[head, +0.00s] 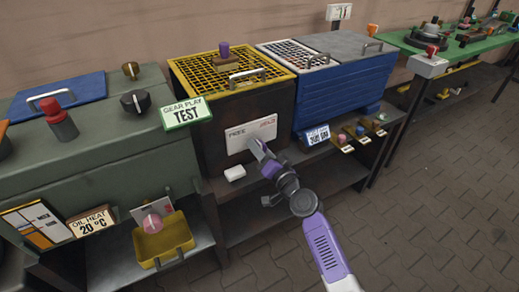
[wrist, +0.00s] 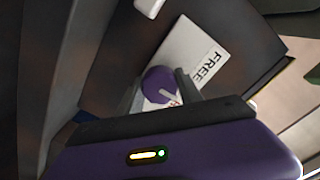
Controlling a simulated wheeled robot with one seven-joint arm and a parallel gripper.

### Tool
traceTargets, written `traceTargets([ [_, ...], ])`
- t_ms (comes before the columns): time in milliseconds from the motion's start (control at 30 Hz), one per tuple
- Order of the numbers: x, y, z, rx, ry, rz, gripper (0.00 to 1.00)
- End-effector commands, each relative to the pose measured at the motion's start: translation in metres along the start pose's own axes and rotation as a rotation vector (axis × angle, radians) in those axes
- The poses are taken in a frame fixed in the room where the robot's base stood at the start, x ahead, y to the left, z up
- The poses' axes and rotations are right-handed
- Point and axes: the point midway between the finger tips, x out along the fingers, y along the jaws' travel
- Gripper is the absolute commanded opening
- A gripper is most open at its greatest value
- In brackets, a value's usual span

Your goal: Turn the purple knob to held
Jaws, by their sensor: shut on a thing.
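The purple knob (wrist: 156,82) is round with a pale pointer line and sits on a white plate (wrist: 192,52) lettered FREE in black. In the wrist view the pointer line slants to the lower right, toward a scrap of red lettering partly hidden by a finger. In the head view the plate (head: 264,128) is on the dark front of the box with the yellow grid; FREE is at its left and small red lettering at its right. My gripper (head: 256,146) is at this plate and hides the knob there. In the wrist view my gripper (wrist: 161,88) is shut on the knob.
A white block (head: 235,173) lies on the shelf just below the plate. A blue crate (head: 345,95) stands to the right, with small coloured knobs (head: 361,131) before it. Paved floor (head: 430,200) is clear at the right.

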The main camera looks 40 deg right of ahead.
Motion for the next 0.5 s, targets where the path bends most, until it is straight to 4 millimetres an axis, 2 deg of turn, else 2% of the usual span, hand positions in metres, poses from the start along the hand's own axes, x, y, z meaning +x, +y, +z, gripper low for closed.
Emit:
traceTargets([
  [500, -0.0004, 0.0007, 0.0001, 0.473, -0.001, 0.002, 0.02],
])
